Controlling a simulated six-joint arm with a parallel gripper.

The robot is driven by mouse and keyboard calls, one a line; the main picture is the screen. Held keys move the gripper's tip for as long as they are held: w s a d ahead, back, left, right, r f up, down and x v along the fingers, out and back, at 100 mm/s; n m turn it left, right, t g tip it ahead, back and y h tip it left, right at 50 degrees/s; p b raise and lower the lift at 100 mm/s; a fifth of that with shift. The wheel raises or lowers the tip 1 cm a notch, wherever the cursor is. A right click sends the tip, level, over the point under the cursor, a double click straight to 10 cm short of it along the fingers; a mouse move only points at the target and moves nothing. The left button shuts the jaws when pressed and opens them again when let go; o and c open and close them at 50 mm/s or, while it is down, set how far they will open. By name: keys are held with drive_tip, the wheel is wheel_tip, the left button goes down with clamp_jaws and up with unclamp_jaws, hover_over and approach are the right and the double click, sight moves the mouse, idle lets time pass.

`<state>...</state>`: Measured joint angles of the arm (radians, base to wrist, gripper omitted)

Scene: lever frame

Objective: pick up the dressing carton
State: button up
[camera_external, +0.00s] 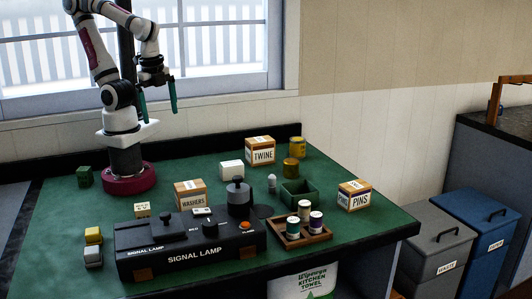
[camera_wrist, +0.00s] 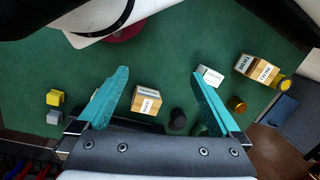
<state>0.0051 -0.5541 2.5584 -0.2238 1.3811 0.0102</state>
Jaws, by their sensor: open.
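A small white carton (camera_external: 231,170) stands on the green bench top, between the WASHERS box and the TWINE box. No lettering can be read on it, so I cannot confirm it is the dressing carton. In the wrist view the white carton (camera_wrist: 210,75) lies just right of the right finger's tip. My gripper (camera_external: 158,104) is open and empty, high above the back left of the bench, and apart from everything. Its two teal fingers (camera_wrist: 160,76) are spread wide in the wrist view.
A green open bin (camera_external: 298,193), spool tray (camera_external: 301,233) and PINS box (camera_external: 354,195) stand right.

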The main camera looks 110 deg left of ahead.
drive_tip(key=n+g+h, duration=0.1)
drive_tip(key=n, duration=0.1)
drive_tip(key=n+t+h, duration=1)
drive_tip(key=n+h, duration=0.1)
drive_tip(key=n, duration=1.9)
hover_over(232, 174)
drive_tip(key=s+a, duration=0.2)
wheel_tip(232, 174, down, 14)
drive_tip(key=shift+d, duration=0.15)
drive_tip(key=shift+t, duration=0.3)
wheel_tip(232, 174, down, 8)
drive_tip(key=shift+w+r, duration=0.15)
drive_tip(key=shift+w+d+f+y, duration=0.3)
drive_tip(key=shift+w+d+f, duration=0.05)
drive_tip(key=shift+w+d, duration=0.4)
drive_tip(key=shift+w, duration=0.1)
drive_tip(key=c, duration=1)
drive_tip(key=shift+r, duration=0.1)
